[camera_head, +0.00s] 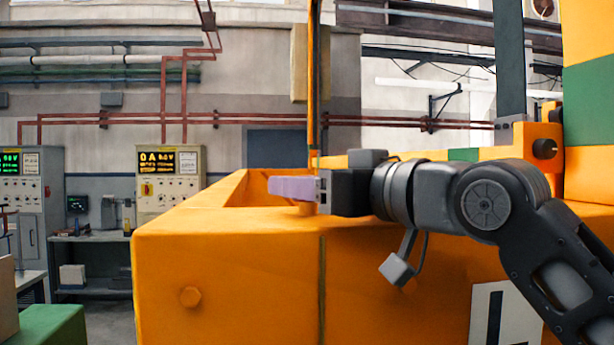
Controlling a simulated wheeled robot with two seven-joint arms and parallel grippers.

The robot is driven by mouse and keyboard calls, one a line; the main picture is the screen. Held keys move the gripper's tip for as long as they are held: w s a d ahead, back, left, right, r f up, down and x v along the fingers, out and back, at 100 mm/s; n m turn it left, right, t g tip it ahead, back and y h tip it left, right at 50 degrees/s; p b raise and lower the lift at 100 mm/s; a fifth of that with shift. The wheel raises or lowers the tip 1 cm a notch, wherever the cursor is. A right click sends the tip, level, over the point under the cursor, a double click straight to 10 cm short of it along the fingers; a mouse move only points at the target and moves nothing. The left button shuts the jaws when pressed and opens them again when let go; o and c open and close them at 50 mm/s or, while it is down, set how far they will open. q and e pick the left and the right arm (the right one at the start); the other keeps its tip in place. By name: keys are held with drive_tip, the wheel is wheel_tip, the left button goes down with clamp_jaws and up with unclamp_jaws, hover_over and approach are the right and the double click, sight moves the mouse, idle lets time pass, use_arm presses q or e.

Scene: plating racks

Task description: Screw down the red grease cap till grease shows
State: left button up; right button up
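My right arm comes in from the right, and its gripper (288,187) with lilac fingers points left over the top edge of the orange housing (230,262). The fingers show side-on, so their gap is hidden. A small orange round stub (307,209) stands on the housing's ledge just below the fingers. I cannot tell whether they touch it. No clearly red cap shows; whether this stub is the grease cap cannot be told. No grease is visible. My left gripper is out of view.
An orange round knob (190,297) sits on the housing's front face. A thin upright orange rod (314,80) rises behind the gripper. A black knob (545,149) is at the right. Control cabinets (170,185) stand farther back at left.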

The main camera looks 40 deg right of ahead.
drive_tip(key=shift+w, duration=0.2)
drive_tip(key=shift+c, duration=0.2)
clamp_jaws()
idle(0.4)
drive_tip(key=shift+d+f, duration=0.1)
drive_tip(key=shift+f+m+h+b, duration=0.1)
drive_tip(key=shift+m+h+b, duration=0.7)
drive_tip(key=shift+h, duration=0.3)
drive_tip(key=shift+m+h+b, duration=0.5)
drive_tip(key=shift+m+h, duration=0.1)
drive_tip(key=shift+h, duration=0.5)
drive_tip(key=shift+m+g+h, duration=0.4)
drive_tip(key=shift+m+h, duration=0.2)
drive_tip(key=shift+h, duration=0.3)
drive_tip(key=shift+m+g+h, duration=0.5)
drive_tip(key=shift+m+h, duration=0.4)
drive_tip(key=shift+h, duration=0.4)
